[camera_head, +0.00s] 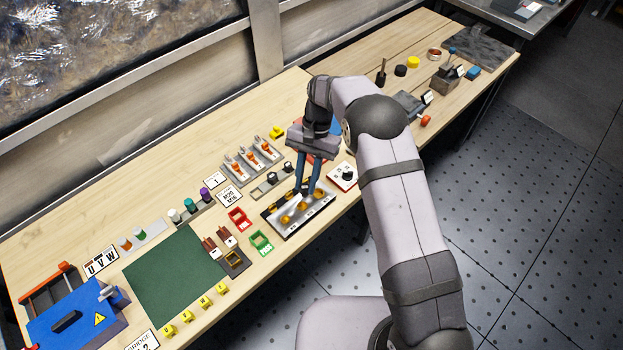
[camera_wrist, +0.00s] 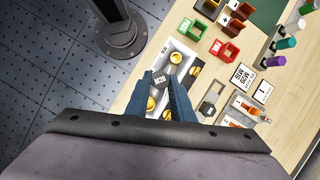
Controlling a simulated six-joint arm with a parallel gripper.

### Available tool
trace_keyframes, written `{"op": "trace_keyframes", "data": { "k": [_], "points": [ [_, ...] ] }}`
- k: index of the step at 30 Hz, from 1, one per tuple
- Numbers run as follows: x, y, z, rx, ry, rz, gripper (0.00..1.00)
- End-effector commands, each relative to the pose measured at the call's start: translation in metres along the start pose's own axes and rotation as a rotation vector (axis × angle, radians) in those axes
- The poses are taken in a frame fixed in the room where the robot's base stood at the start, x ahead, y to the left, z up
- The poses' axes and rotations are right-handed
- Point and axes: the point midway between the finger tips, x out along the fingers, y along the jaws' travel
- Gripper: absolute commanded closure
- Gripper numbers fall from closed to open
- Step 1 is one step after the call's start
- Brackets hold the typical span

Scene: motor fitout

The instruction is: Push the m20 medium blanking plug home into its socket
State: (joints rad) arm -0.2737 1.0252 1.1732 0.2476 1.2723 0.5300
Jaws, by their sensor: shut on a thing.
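My gripper (camera_head: 305,188) reaches down over the socket plate (camera_head: 271,217), a pale panel with a dark edge and several brass sockets. In the wrist view, my blue fingers (camera_wrist: 160,77) are shut on the dark grey blanking plug (camera_wrist: 159,84), whose top reads M20. The plug is over the middle of the plate (camera_wrist: 184,47), among the brass sockets. Brass shows at one socket (camera_wrist: 175,57) beyond it and another (camera_wrist: 150,103) nearer. The plug and fingers hide what is directly below, so I cannot tell whether the plug touches or has entered a socket.
A grey rack (camera_head: 262,189) with dark plugs stands left of the plate. The bench's front edge runs just beyond the plate.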

Motion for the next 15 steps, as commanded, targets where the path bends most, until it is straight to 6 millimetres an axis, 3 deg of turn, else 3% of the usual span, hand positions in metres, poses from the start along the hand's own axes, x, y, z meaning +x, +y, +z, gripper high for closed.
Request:
{"op": "trace_keyframes", "data": {
  "k": [6,15],
  "points": [
    [-0.0015,-0.0027,0.0038,0.466,0.002,-0.193,1.00],
    [-0.0007,-0.0032,0.0039,0.809,0.004,-0.334,1.00]
  ]
}}
